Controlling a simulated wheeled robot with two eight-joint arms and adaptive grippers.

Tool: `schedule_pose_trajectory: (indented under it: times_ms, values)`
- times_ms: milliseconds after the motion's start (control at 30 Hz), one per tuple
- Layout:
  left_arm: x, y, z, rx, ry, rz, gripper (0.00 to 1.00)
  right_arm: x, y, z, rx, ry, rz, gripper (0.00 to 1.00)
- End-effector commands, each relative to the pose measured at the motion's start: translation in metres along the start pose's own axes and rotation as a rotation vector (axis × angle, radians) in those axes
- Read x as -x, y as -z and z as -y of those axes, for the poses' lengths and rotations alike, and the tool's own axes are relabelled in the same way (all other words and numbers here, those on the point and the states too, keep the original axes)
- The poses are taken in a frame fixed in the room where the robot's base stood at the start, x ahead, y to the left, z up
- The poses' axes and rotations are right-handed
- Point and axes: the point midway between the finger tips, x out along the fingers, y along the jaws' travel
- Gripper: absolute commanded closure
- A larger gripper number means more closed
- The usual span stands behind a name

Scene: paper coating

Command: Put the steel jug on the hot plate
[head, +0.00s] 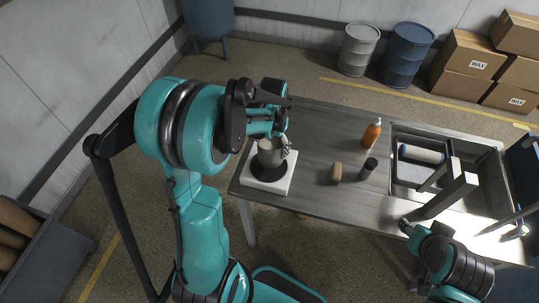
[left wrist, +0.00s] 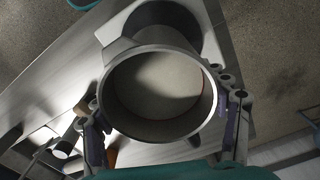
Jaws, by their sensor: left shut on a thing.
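The steel jug (head: 270,155) is over the hot plate (head: 281,185), a white block with a round black top at the table's left end. My left gripper (head: 273,141) is shut on the jug. In the left wrist view, its fingers stand on both sides of the jug (left wrist: 110,100), and the open mouth looks empty. The black disc (left wrist: 190,18) shows past the jug's upper edge there. I cannot tell whether the jug's base touches the disc. My right gripper (head: 406,226) is by the table's front edge, apart from the jug; its jaws are unclear.
An orange bottle (head: 371,134), a brown block (head: 335,173) and a dark cylinder (head: 368,168) stand mid-table. A sink basin (head: 411,172) with a roller (head: 421,153) lies to the right. The table between hot plate and block is clear.

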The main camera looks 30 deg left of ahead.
Motion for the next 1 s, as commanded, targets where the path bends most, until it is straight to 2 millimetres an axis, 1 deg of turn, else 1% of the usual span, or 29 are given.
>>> schedule_pose_trajectory:
  times_ms: [33,167,400,433,667,800,833,867,900,1000]
  values:
    - [-0.003,-0.002,0.004,0.003,0.000,0.000,0.65,-0.001,0.000,0.000,0.000,0.000,0.000,0.60]
    - [-0.009,-0.004,0.007,0.000,0.000,0.000,0.65,-0.002,-0.001,0.000,0.000,0.000,0.000,0.60]
    - [-0.042,-0.004,0.006,0.000,0.000,0.000,0.65,-0.008,-0.006,0.000,0.000,0.000,0.000,0.60]
    - [-0.044,-0.004,0.006,0.000,0.000,0.000,0.65,-0.008,-0.006,0.000,0.000,0.000,0.000,0.60]
    - [-0.044,-0.004,0.006,0.000,0.000,0.000,0.65,-0.007,-0.005,0.000,0.000,0.000,0.000,0.60]
    - [-0.049,-0.004,0.006,0.000,0.000,0.000,0.65,-0.011,-0.008,0.000,0.000,0.000,0.000,0.60]
    - [-0.049,-0.004,0.006,0.000,0.000,0.000,0.24,-0.011,-0.008,0.000,0.000,0.000,0.000,0.60]
    - [-0.048,-0.004,0.006,0.000,0.000,0.000,0.16,-0.011,-0.008,0.000,0.000,0.000,0.000,0.60]
    - [-0.048,-0.004,0.006,0.000,0.000,0.000,0.06,-0.010,-0.007,0.000,0.000,0.000,0.000,0.60]
    - [-0.048,-0.004,0.006,0.000,0.000,0.000,0.06,-0.010,-0.007,0.000,0.000,0.000,0.000,0.60]
